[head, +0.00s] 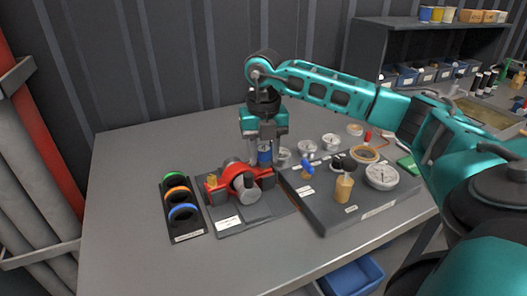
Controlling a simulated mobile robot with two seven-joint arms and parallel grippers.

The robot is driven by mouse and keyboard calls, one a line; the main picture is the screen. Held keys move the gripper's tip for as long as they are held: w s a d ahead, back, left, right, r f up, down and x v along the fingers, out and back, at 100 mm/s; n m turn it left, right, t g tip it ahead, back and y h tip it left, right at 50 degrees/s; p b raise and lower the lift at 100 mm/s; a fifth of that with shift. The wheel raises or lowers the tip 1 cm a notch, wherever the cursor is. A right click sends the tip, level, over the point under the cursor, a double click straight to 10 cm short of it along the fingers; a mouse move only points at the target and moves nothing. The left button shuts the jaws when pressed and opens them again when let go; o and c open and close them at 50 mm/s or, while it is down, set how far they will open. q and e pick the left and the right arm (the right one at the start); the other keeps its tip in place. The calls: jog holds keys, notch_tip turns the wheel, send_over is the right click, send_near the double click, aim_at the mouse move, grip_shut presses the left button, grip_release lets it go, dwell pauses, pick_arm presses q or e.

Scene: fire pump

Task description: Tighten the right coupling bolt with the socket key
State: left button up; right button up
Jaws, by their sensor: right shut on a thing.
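A red coupling (248,181) clamps around a grey pipe piece on a dark labelled plate (228,222) in the middle of the table. A small brass-coloured bolt (212,180) stands at the coupling's left side. My right gripper (265,158) points down just above and behind the coupling's right side. It is shut on an upright blue-handled tool (264,155), which looks like the socket key. The tool's lower end and the right coupling bolt are hidden behind the coupling, so I cannot tell whether they touch. My left gripper is out of view.
A dark rack (182,236) with green, orange and blue rings lies left of the plate. A dark tray (324,224) on the right holds gauges, a tan-handled tool (344,187) and a blue-handled piece (307,168). The table's left and front are clear.

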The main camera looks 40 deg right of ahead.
jog(key=m+p, duration=0.1)
jog(key=m, duration=0.1)
jog(key=shift+r+m, duration=0.1)
jog(key=shift+m, duration=0.2)
jog(key=shift+m+p, duration=0.35)
jog(key=shift+m, duration=0.65)
jog(key=shift+m+p, duration=0.55)
jog(key=shift+m, duration=1.55)
jog(key=shift+n+p, duration=0.4)
jog(key=shift+n, duration=0.3)
jog(key=shift+r+p, duration=0.65)
jog(key=shift+r, duration=1.5)
